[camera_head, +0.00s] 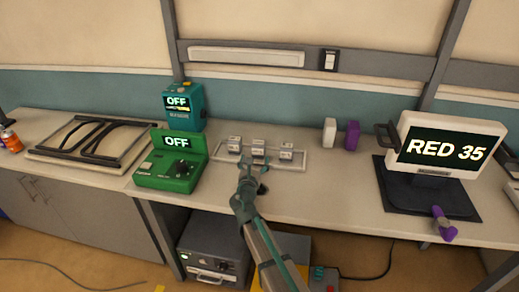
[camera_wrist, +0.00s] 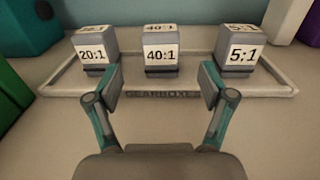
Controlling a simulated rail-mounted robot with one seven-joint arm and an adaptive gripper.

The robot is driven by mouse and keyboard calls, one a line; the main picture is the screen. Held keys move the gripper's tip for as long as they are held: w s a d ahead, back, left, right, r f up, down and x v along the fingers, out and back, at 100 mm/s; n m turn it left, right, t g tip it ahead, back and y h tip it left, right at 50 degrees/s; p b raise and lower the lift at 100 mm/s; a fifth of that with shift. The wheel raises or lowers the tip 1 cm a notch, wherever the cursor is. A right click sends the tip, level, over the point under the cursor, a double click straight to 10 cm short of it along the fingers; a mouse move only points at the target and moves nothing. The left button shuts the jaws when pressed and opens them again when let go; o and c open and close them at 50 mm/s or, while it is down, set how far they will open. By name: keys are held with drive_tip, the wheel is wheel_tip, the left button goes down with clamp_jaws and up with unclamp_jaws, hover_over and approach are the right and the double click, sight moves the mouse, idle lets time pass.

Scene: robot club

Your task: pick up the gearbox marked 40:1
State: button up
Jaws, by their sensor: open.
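The gearbox marked 40:1 (camera_wrist: 161,50) is the middle one of three small grey blocks with white labels in the wrist view. It stands upright on a shallow tray (camera_wrist: 60,91) labelled as gearboxes. The 20:1 gearbox (camera_wrist: 94,53) is to its left and the 5:1 gearbox (camera_wrist: 239,48) to its right, with gaps between them. In the head view the 40:1 gearbox (camera_head: 258,149) also stands in the middle of the row. My gripper (camera_wrist: 162,82) is open and empty, its fingers apart on the near side of the 40:1 gearbox, which is centred between them.
A green device (camera_head: 168,172) reading OFF stands left of the tray, with a teal device (camera_head: 185,105) behind it. A white block (camera_head: 329,131) and a purple block (camera_head: 351,135) stand to the right. A RED 35 display (camera_head: 445,148) is further right. Bare counter lies between.

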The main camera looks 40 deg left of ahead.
sight(258, 148)
drive_tip(key=p+x, duration=0.2)
drive_tip(key=x, duration=0.7)
drive_tip(key=shift+r, duration=0.15)
drive_tip(key=shift+d, duration=0.1)
drive_tip(key=c, duration=1.4)
drive_tip(key=shift+c, duration=0.2)
drive_tip(key=shift+r, duration=0.2)
